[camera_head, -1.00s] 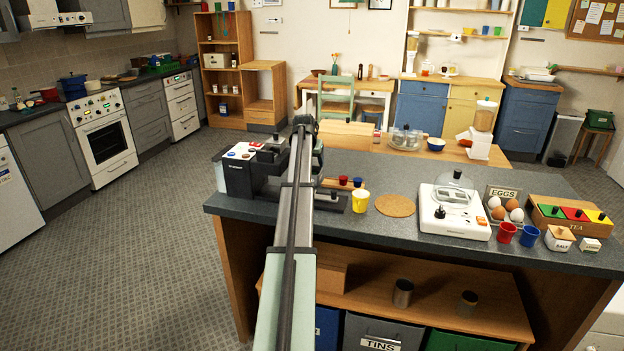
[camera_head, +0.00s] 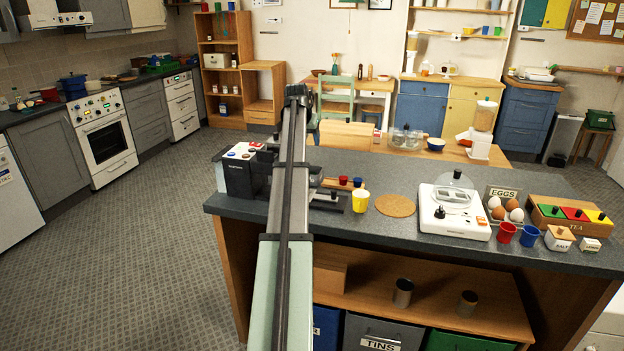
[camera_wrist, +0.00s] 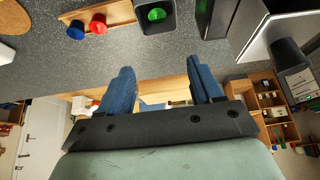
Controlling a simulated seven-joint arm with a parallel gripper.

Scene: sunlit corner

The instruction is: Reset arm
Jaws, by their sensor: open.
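My gripper (camera_wrist: 165,92) shows in the wrist view as two blue fingers set well apart, with nothing between them. In the head view my arm reaches forward over the left part of the dark island counter (camera_head: 400,178), and the gripper itself is hidden behind the arm's end. In the wrist view the counter (camera_wrist: 140,48) lies past the fingertips, and the fingers touch nothing that I can see.
A black coffee machine (camera_head: 238,175) stands left of my arm. A yellow cup (camera_head: 360,201), a round cork mat (camera_head: 395,205) and a white appliance (camera_head: 455,212) are to its right. A red cup (camera_wrist: 98,24) and a blue cup (camera_wrist: 75,30) also show in the wrist view.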

